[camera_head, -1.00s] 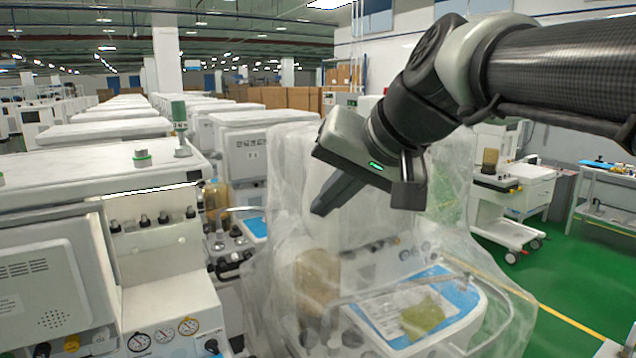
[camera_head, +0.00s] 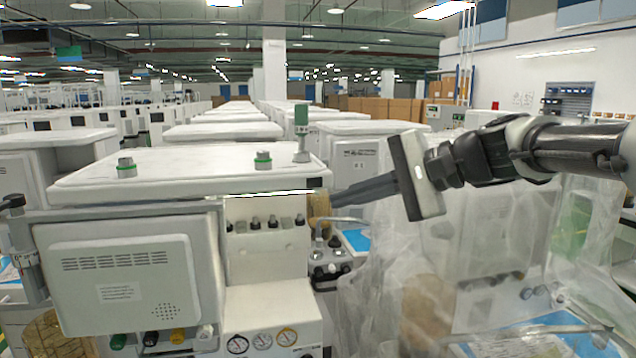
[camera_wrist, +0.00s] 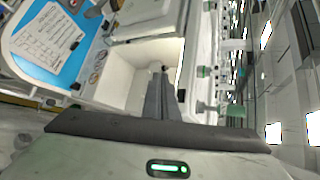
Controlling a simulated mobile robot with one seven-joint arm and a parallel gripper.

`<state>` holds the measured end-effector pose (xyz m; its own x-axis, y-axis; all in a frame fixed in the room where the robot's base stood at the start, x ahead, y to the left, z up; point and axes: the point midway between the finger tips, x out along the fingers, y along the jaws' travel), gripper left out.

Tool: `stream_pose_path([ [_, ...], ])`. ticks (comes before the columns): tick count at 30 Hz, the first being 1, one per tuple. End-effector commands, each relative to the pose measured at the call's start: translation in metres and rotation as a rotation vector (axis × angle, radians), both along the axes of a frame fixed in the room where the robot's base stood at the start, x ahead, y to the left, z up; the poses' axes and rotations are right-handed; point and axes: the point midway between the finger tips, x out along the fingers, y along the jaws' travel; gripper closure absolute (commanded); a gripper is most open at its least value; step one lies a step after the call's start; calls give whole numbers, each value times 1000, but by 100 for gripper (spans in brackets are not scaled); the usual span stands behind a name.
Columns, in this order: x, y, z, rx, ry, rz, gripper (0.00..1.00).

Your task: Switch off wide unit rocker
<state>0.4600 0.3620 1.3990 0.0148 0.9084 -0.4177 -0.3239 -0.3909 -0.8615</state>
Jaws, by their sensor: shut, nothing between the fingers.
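The wide white unit (camera_head: 200,165) fills the left and middle of the head view, its back panel (camera_head: 120,285) facing me. A narrower column (camera_head: 265,240) with several black knobs and round gauges stands at its right side. I cannot make out a rocker switch in either view. My gripper (camera_head: 334,199) is shut and empty. It points left, its fingertips appearing near the right end of the unit's top; the gap in depth is unclear. In the wrist view the shut fingers (camera_wrist: 160,78) show against a pale box-like recess (camera_wrist: 140,72).
A cart under clear plastic sheeting (camera_head: 480,240) stands close on the right, behind and below my arm. Green-ringed posts (camera_head: 263,160) rise from the unit's top. Rows of similar carts (camera_head: 222,132) fill the background.

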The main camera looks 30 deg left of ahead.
Motion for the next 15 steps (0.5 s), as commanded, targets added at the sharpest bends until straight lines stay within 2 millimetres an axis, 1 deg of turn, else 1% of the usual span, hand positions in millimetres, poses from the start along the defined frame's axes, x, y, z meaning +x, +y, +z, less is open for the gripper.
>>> stream_pose_path([
  [5,9,12,4,1,2,3,100],
  [15,41,48,5,0,1,2,100],
])
